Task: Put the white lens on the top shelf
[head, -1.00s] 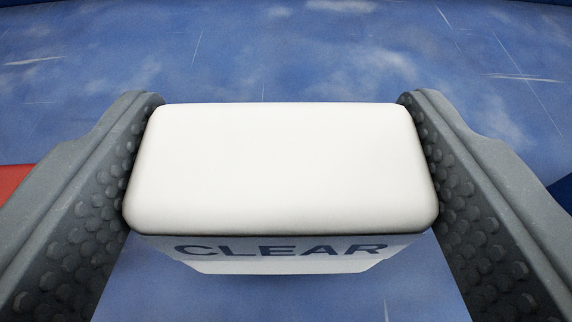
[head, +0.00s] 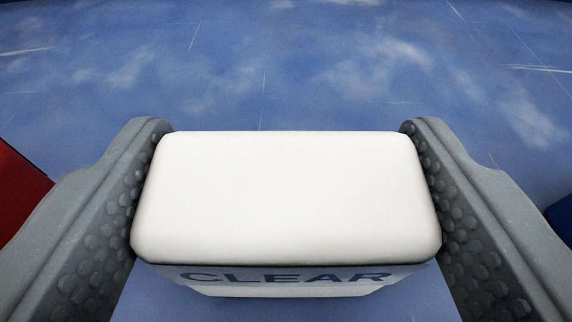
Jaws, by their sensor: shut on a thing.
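The white lens (head: 286,195) is a white block with rounded edges. My gripper is shut on the lens. The top shelf is not in view.
A scuffed blue surface (head: 300,70) with thin pale scratches fills the background and looks clear. A red thing (head: 18,190) shows at the left edge. A dark blue thing (head: 562,215) shows at the right edge.

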